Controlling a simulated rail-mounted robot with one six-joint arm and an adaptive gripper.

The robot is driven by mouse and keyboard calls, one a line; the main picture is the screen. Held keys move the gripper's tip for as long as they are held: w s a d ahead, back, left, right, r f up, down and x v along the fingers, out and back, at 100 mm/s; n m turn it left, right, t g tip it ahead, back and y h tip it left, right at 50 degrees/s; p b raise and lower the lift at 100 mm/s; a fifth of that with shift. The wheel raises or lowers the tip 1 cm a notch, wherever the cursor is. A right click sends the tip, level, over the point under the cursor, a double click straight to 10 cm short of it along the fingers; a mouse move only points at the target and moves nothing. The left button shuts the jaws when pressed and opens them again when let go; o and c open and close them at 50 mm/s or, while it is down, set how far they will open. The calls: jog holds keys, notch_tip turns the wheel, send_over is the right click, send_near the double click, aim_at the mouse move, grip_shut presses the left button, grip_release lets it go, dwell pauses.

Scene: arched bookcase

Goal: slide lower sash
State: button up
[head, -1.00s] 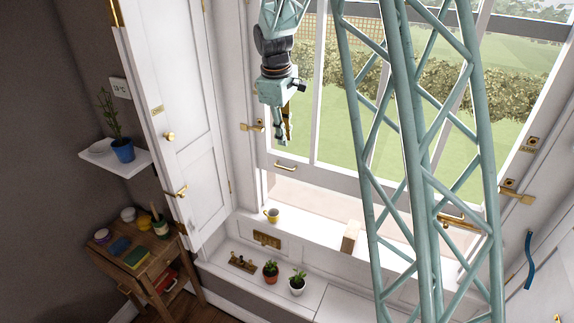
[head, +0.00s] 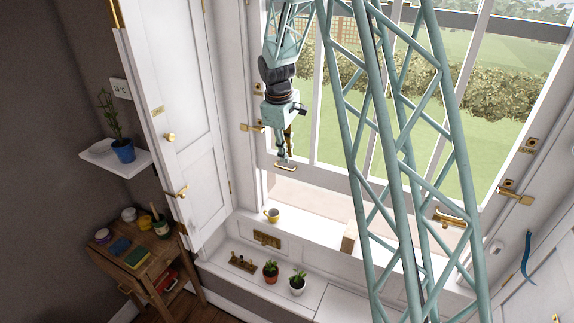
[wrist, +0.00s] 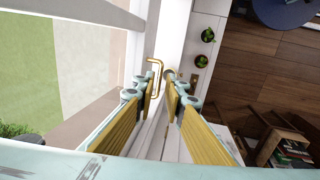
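The lower sash (head: 325,179) is a white window frame with a pale gap below its bottom rail. A brass pull handle (head: 287,167) is on that rail at the left; in the wrist view the handle (wrist: 156,68) shows just beyond the fingertips. My gripper (head: 284,157) points down right by this handle. In the wrist view my gripper (wrist: 161,88) is open, its yellow-padded fingers apart with nothing held. The handle is close to the left finger; I cannot tell if they touch. A second brass handle (head: 451,218) sits further right on the rail, partly behind my arm.
Potted plants (head: 298,283) stand on the lower ledge. A white shutter (head: 185,120) is at left. A wooden cart (head: 150,262) stands beyond it.

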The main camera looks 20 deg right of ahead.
aim_at(287, 169)
jog(key=shift+w+d+f, duration=0.1)
jog(key=shift+d+f, duration=0.05)
jog(key=shift+f, duration=0.8)
jog(key=shift+w+d+f, duration=0.1)
jog(key=shift+w+f, duration=0.05)
jog(key=shift+f, duration=0.8)
jog(key=shift+w+d+f, duration=0.1)
jog(key=shift+d+f, duration=0.05)
jog(key=shift+f, duration=0.8)
jog(key=shift+c, duration=0.5)
grip_shut()
jog(key=shift+o, duration=0.5)
grip_release()
jog(key=shift+r, duration=0.1)
notch_tip(287, 169, up, 12)
jog(key=s+a, duration=0.1)
jog(key=shift+s+a+f, duration=0.2)
jog(key=shift+a, duration=0.15)
